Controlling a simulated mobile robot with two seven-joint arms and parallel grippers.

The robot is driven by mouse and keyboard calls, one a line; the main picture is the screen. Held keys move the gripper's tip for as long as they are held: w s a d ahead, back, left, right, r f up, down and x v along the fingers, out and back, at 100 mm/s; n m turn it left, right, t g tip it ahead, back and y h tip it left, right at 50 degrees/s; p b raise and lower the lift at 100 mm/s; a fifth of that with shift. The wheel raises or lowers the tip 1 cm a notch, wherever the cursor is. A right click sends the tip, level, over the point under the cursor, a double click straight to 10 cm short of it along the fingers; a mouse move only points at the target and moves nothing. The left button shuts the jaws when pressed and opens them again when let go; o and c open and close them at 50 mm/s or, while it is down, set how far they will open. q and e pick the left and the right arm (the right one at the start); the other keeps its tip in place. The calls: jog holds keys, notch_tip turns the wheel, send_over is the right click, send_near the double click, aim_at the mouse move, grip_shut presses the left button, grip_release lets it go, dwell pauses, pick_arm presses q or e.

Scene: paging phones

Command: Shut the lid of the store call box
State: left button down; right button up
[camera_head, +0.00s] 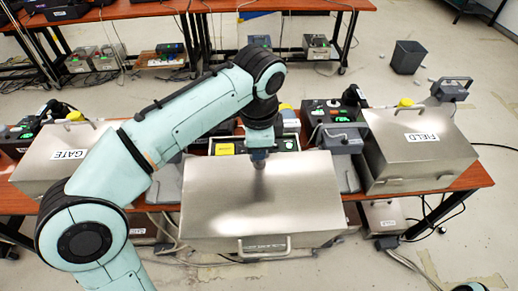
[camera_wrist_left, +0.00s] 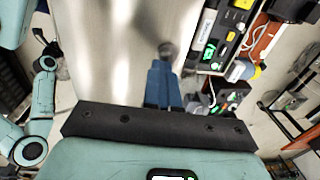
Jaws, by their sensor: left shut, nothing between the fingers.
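The middle call box has a large bare metal lid (camera_head: 255,190) with a handle at its front edge. No name is readable on the lid, so I cannot confirm that it is the store box. The lid also fills the upper left of the left wrist view (camera_wrist_left: 115,55). My left gripper (camera_head: 258,158) is shut and empty at the lid's rear part; its blue fingers also show in the wrist view (camera_wrist_left: 162,70). I cannot tell whether they touch the metal. My right gripper is out of view.
A box marked GATE (camera_head: 50,165) stands left and one marked FIELD (camera_head: 415,150) right, both close by. A wooden table (camera_head: 468,177) carries the boxes. Cables lie around. A black bin (camera_head: 407,57) stands on the floor behind.

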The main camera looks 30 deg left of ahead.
pick_arm(q)
jog(key=shift+s+d+f, duration=0.15)
jog(key=shift+d+f, duration=0.05)
jog(key=shift+f, duration=0.15)
dwell(0.3)
jog(key=c, duration=1.3)
grip_release()
jog(key=shift+s, duration=0.1)
jog(key=shift+o, duration=0.8)
jog(key=shift+s+d+r, duration=0.1)
jog(key=shift+s, duration=0.05)
jog(key=shift+w, duration=0.2)
